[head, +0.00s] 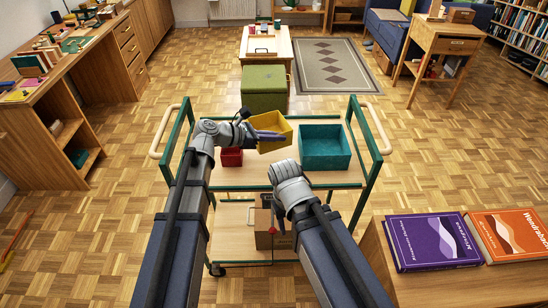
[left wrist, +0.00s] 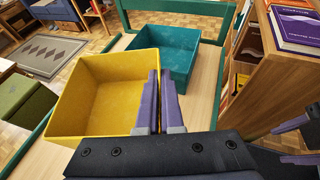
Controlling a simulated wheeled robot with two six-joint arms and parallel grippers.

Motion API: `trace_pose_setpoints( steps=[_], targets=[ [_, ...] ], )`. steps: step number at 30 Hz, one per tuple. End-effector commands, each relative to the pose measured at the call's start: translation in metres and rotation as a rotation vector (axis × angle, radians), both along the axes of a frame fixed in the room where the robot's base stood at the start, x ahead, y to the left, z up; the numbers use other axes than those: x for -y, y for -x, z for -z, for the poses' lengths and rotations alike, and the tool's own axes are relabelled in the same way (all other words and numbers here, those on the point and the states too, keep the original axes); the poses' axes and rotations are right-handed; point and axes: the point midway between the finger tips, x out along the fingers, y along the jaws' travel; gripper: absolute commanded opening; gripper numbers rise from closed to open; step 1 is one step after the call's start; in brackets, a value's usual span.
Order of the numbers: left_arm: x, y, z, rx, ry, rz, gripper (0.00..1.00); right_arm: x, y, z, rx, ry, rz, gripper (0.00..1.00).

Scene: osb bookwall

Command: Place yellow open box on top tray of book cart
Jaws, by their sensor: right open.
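The yellow open box (head: 281,127) is in my left gripper (head: 268,136), over the top tray of the book cart (head: 222,178) towards its far side. It sits askew to the tray; I cannot tell whether it touches it. In the left wrist view, the purple fingers of my left gripper (left wrist: 160,98) straddle a side wall of the yellow box (left wrist: 92,95), one finger inside and one outside. My right gripper (left wrist: 277,145) is at the right edge of the left wrist view, its fingers apart and empty. In the head view my right arm hides most of it.
A teal open box (head: 325,147) stands on the top tray, right of the yellow box. A small red box (head: 231,158) stands at left. A brown box (head: 264,238) is on the lower shelf. A green stool (head: 264,80) stands behind the cart; a book counter (head: 450,285) is at right.

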Motion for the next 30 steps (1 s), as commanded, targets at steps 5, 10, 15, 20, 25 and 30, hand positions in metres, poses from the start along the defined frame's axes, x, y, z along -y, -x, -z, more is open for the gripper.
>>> trace_pose_setpoints(
  steps=[5, 10, 15, 20, 25, 30],
  targets=[
    [0.000, 0.000, 0.037, 0.000, 0.000, 0.000, 0.00, 0.000, 0.000, 0.037, 0.000, 0.000, 0.000, 0.50],
    [0.000, 0.000, 0.049, 0.000, 0.000, 0.000, 0.00, 0.000, 0.000, 0.049, 0.000, 0.000, -0.001, 0.50],
    [0.000, 0.000, 0.048, 0.000, 0.000, 0.000, 0.00, 0.000, 0.000, 0.048, 0.000, 0.000, 0.000, 0.50],
    [0.000, 0.000, 0.064, 0.000, 0.000, 0.000, 0.00, 0.000, 0.000, 0.064, 0.000, 0.000, 0.000, 0.50],
    [0.000, 0.000, 0.084, 0.000, 0.000, 0.000, 0.00, 0.000, 0.000, 0.084, 0.000, 0.000, 0.000, 0.50],
    [0.000, 0.000, 0.084, 0.000, 0.000, 0.000, 0.00, 0.000, 0.000, 0.084, 0.000, 0.000, 0.000, 0.50]
  ],
)
